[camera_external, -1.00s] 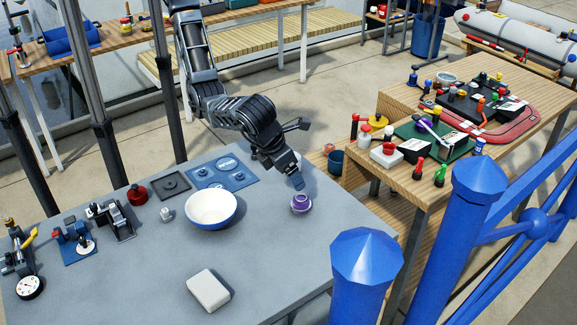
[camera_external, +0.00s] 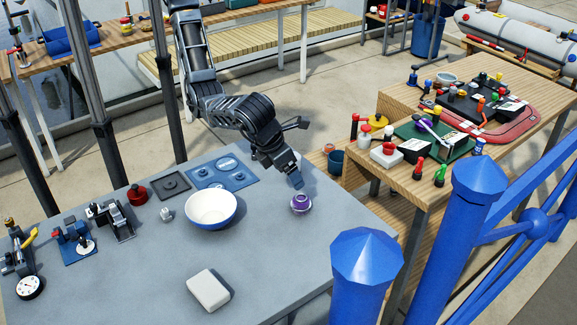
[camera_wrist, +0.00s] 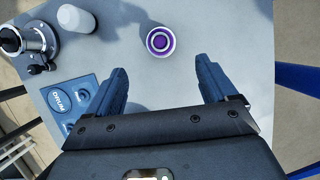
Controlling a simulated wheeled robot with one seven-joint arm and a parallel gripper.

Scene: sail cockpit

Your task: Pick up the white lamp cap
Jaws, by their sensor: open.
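In the external view a small whitish, cap-like piece (camera_external: 166,214) stands on the grey table, left of the bowl; it looks like the white lamp cap, though it is too small to be sure. In the wrist view a white rounded piece (camera_wrist: 76,18) shows at the upper left, beside a dark metal fitting (camera_wrist: 32,42); I cannot tell whether it is the same piece. My gripper (camera_external: 296,182) is above the right part of the table, apart from both. In the wrist view its fingers (camera_wrist: 163,82) are spread with nothing between them.
A purple-and-white round piece (camera_external: 301,203) is close to my gripper and shows ahead of the fingers (camera_wrist: 160,41). A white-and-blue bowl (camera_external: 211,209), a blue mat (camera_external: 223,171) and a pale block (camera_external: 208,290) are on the table (camera_external: 270,255). Blue rails (camera_external: 365,270) stand at the right.

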